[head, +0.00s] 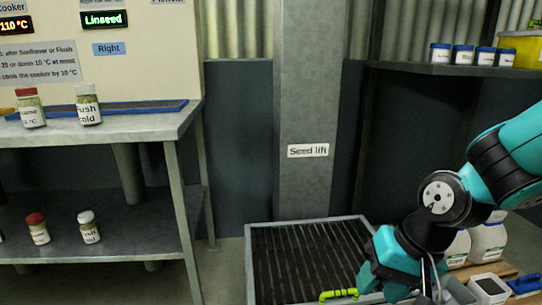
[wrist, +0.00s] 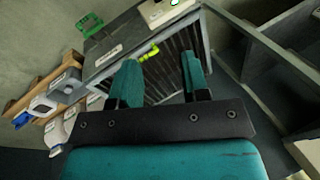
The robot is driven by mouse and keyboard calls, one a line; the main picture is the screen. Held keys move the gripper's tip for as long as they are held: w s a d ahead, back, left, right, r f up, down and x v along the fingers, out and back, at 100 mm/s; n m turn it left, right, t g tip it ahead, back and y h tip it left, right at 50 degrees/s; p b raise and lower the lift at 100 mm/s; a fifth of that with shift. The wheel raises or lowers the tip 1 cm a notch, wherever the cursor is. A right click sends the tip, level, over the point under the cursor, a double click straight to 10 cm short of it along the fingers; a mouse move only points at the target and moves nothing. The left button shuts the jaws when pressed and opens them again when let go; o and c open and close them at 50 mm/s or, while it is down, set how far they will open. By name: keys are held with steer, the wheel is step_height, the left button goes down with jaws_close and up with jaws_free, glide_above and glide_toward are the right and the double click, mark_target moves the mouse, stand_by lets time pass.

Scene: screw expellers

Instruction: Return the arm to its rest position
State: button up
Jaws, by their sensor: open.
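My arm reaches in from the right edge of the head view, bent, with its teal and black wrist low over the right front corner of the seed lift grate (head: 310,262). In the wrist view my gripper (wrist: 161,76) is open, its two teal fingers apart with nothing between them. The slatted grate lies beyond the fingers there, with a lime-green handle (wrist: 149,52) near the fingertips. The handle also shows at the bottom of the head view (head: 338,294). The fingertips are not clear in the head view.
A metal bench (head: 150,124) with jars and a lower shelf stands at left. A grey column (head: 310,100) labelled "Seed lift" rises behind the grate. A high shelf (head: 455,69) with several blue-and-white tubs is at right. White jugs (head: 488,240) stand behind my wrist.

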steer(key=s+a+r+n+g, duration=0.1)
steer(key=s+a+r+n, duration=0.2)
steer(key=s+r+n, duration=0.75)
step_height(320, 180, up, 36)
steer(key=m+p, duration=0.2)
steer(key=p, duration=3.6)
steer(key=shift+s+d, duration=0.25)
steer(key=shift+s, duration=0.15)
